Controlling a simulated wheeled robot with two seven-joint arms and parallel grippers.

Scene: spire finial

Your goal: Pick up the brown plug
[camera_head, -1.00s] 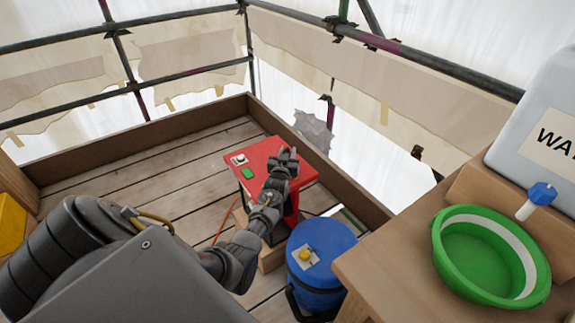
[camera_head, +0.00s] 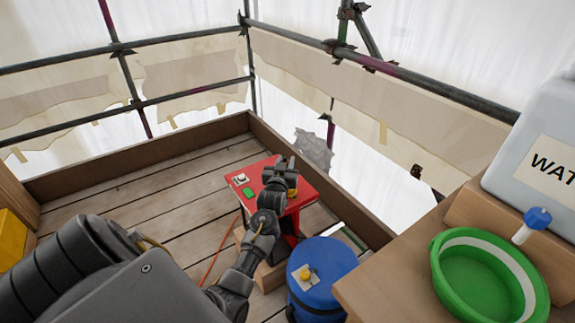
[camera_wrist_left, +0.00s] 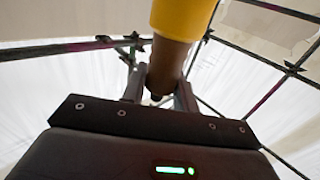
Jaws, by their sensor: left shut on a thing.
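My left gripper (camera_head: 284,170) is over the red machine table (camera_head: 308,196) in the head view. In the left wrist view its fingers (camera_wrist_left: 160,92) are shut on the brown plug (camera_wrist_left: 167,65), which has a wide yellow part (camera_wrist_left: 183,16) that runs out of the top of the picture. In the head view only a small yellow bit (camera_head: 292,192) shows at the gripper, and the brown part is hard to make out. My right gripper is out of view.
A blue drum (camera_head: 322,266) with a yellow knob stands right of the red table. A green basin (camera_head: 440,262) and a water container (camera_head: 530,115) are on the wooden bench (camera_head: 375,290) at right. Scaffold rails and sheeting enclose the plank floor (camera_head: 170,195).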

